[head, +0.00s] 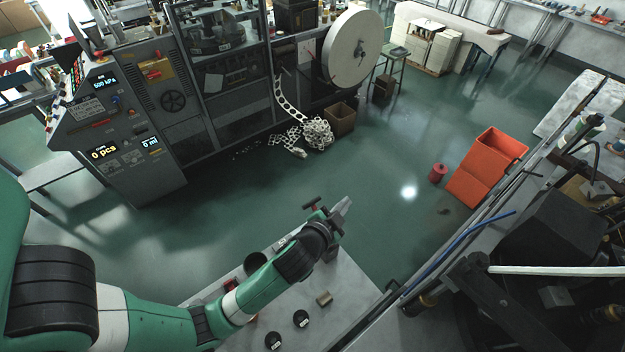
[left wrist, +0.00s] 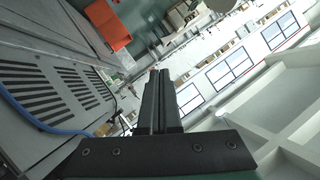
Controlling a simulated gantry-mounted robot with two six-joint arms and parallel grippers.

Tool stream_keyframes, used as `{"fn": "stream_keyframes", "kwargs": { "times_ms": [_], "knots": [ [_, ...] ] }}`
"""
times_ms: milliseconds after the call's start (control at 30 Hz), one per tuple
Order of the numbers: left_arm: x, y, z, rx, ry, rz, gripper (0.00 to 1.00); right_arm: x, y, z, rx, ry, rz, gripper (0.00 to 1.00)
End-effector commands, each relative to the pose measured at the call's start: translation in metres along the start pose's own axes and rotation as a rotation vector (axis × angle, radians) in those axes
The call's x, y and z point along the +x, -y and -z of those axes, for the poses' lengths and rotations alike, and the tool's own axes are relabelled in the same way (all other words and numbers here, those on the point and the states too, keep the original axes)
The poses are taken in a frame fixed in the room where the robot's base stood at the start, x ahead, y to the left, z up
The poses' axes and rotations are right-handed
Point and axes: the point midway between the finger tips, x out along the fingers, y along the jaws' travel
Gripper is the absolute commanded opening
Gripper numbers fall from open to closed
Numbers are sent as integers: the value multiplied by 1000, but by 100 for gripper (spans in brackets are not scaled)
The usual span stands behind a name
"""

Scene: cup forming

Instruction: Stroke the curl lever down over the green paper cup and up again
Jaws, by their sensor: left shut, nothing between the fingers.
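My left gripper (head: 343,210) is at the end of the green and white arm, above the far edge of the grey bench (head: 355,285). In the left wrist view its two dark fingers (left wrist: 157,100) lie side by side, shut with nothing between them. A short dark bar with a reddish end (head: 312,203) shows just left of the gripper; I cannot tell whether it is the curl lever or whether the gripper touches it. I cannot make out the green paper cup in either view; my arm hides part of the bench. My right gripper is not in view.
On the bench are a dark cylinder (head: 256,262), a small brown cylinder (head: 324,298) and two black round pieces (head: 301,318). An orange crate (head: 487,165) and a red spool (head: 438,173) stand on the floor.

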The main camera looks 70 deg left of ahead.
Motion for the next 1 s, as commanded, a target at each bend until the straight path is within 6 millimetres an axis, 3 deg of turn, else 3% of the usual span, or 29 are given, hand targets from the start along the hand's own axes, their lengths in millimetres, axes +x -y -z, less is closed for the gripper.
{"fn": "stream_keyframes", "kwargs": {
  "times_ms": [33,133,300,467,633,800,1000],
  "knots": [
    [-19,19,-10,46,86,0,0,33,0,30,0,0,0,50],
    [-37,27,-52,112,205,-2,0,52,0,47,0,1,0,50],
    [-53,30,-88,161,291,-6,0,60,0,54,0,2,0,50],
    [-50,28,-93,162,294,-5,0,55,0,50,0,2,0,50],
    [-32,25,-101,158,293,-3,0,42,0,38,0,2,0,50],
    [2,25,-113,157,292,-2,0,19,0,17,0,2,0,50],
    [40,30,-119,160,295,-5,0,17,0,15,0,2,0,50]
  ]
}}
